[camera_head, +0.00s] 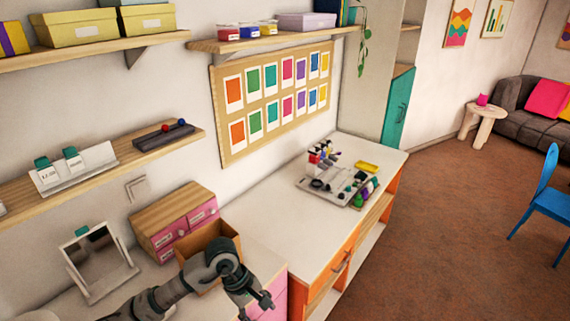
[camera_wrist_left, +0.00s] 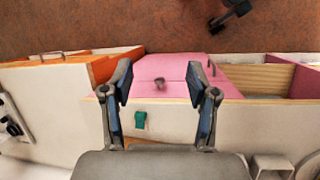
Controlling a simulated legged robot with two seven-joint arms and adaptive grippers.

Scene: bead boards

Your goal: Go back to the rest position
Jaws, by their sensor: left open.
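My left gripper (camera_head: 256,305) hangs at the bottom of the head view, over the near edge of the white desk by the pink drawers. In the left wrist view the same gripper (camera_wrist_left: 160,100) has its two fingers wide apart with nothing between them. Below it show a white desk top (camera_wrist_left: 75,110) and a pink drawer front (camera_wrist_left: 172,70). A small green tag (camera_wrist_left: 140,119) shows between the fingers, apart from them. My right gripper cannot be made out in either view.
A grey bead board (camera_head: 312,190) with several coloured pieces sits at the desk's far end. An open brown box (camera_head: 197,243) and a small drawer chest (camera_head: 172,215) stand near my left arm, with a tilted stand (camera_head: 97,262) further left. The desk middle is clear.

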